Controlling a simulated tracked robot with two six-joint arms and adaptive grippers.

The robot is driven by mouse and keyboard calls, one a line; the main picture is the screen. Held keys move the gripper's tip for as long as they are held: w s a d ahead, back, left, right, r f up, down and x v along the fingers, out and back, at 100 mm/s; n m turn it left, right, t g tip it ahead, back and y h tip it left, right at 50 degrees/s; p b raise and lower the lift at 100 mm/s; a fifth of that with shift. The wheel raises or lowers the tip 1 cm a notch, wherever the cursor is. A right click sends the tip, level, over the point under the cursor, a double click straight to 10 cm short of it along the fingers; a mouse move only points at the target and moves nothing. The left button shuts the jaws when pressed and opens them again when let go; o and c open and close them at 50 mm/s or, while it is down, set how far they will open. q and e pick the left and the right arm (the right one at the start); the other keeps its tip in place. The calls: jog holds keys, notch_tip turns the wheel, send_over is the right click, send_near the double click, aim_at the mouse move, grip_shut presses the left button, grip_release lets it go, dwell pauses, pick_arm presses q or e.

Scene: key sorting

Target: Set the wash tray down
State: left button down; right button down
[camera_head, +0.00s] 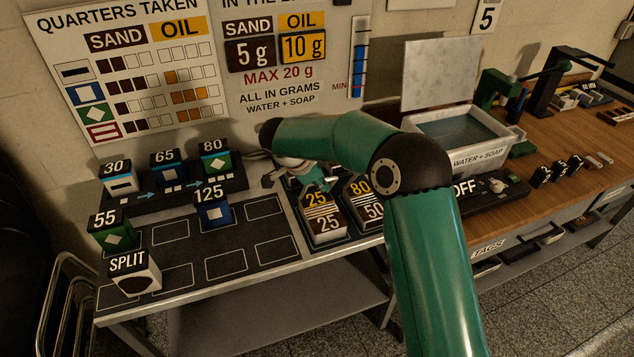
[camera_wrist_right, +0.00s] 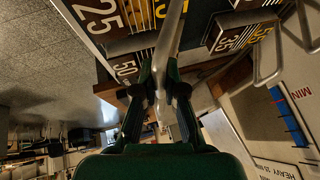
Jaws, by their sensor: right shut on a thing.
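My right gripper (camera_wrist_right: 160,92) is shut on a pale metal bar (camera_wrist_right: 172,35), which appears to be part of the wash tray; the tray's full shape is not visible. In the head view my right arm reaches left over the bench, and the right gripper (camera_head: 325,183) is partly hidden behind it. It is close to the blocks marked 25 (camera_head: 324,217). A white basin marked WATER + SOAP (camera_head: 478,158) stands to the right of the arm with liquid in it. My left gripper is not in view.
Marked blocks stand at left, including 125 (camera_head: 212,209), 55 (camera_head: 111,231) and SPLIT (camera_head: 134,272). The dark mat (camera_head: 240,250) has several empty outlined places. Bent metal rods (camera_wrist_right: 270,50) show in the wrist view. A box marked OFF (camera_head: 492,190) stands before the basin.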

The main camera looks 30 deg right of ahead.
jog(key=c, duration=1.3)
grip_release()
jog(key=shift+o, duration=0.2)
jog(key=shift+r, duration=0.1)
jog(key=b+v, duration=0.1)
jog(key=v, duration=1.1)
jog(key=shift+s, duration=0.15)
